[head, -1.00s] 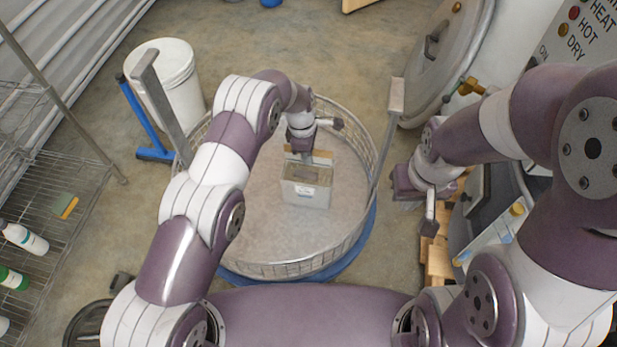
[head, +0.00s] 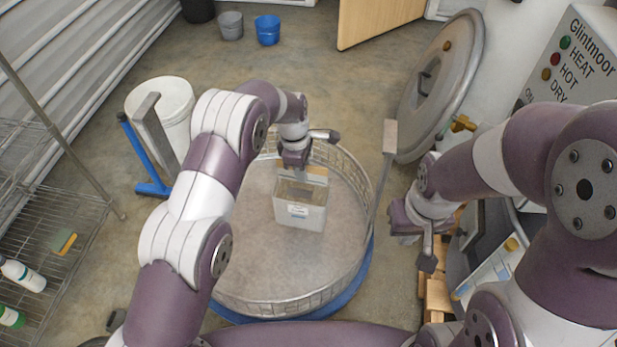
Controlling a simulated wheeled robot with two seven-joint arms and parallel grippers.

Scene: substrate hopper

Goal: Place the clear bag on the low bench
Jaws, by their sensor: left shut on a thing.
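The clear bag (head: 299,212) is a pale, box-shaped, see-through bag with a small label on its front and a tan strip along its top. My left gripper (head: 300,172) is shut on its top edge from behind and holds it upright. In the picture the bag lies over the round wire basket (head: 245,285); I cannot tell how high above the basket floor it is. My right gripper (head: 427,255) hangs to the right of the basket, apart from the bag; its finger opening is not clear. I cannot make out a low bench for certain.
A white bucket (head: 170,100) and a blue-handled tool (head: 140,150) stand left of the basket. A wire shelf (head: 70,215) with bottles is at far left. A round metal lid (head: 440,80) and a control panel (head: 580,50) are at right. Open floor lies behind the basket.

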